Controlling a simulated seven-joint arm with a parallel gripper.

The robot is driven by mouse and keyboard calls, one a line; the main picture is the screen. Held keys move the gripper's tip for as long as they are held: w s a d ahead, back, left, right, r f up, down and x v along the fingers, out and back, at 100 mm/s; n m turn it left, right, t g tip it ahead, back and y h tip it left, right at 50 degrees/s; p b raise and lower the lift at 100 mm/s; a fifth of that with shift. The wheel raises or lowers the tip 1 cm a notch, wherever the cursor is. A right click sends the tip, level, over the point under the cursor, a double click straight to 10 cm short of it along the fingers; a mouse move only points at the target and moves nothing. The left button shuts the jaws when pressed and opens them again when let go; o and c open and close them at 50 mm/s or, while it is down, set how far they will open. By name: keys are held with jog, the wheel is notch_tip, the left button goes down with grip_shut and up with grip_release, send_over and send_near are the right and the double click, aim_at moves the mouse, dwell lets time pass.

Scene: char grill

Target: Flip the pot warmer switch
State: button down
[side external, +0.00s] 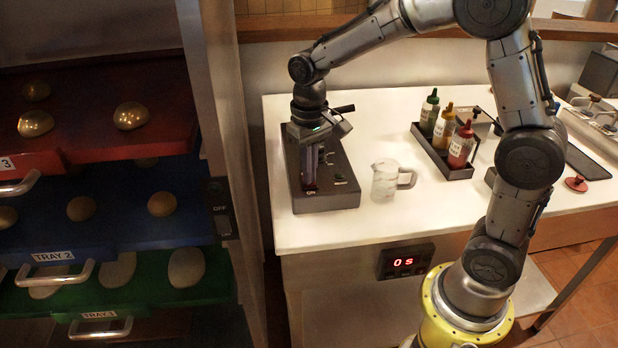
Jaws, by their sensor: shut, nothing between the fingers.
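The pot warmer (335,198) is a black, low, box-like unit at the left end of the white table. A small "ON" label shows at its front left, right by my fingertips. My gripper (310,184) points down over the left part of the warmer, its fingers shut and empty. The fingertips are at or just above the warmer's top near that label; I cannot tell whether they touch it. The switch is mostly hidden by my gripper, so its position is unclear. A small dark knob-like part (339,177) shows to the right of the fingers.
A clear glass jug (384,181) stands just right of the warmer. A black caddy (425,144) holds green, yellow and red bottles further right. A rack with bread trays and an "OFF" switch (221,208) stands left. A timer (406,261) reads "0 s". The table's front middle is clear.

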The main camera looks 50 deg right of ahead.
jog(key=shift+f, duration=0.25)
jog(key=shift+r, duration=3.55)
jog(key=s+r+t, duration=0.3)
jog(key=s+r, duration=0.4)
jog(key=s, duration=0.2)
jog(key=s+f+n+t, duration=0.2)
jog(key=s+f, duration=0.3)
jog(key=s, duration=0.6)
jog(key=shift+s+a+n+t, duration=0.2)
jog(key=shift+s+n+t, duration=0.1)
jog(key=shift+n, duration=0.2)
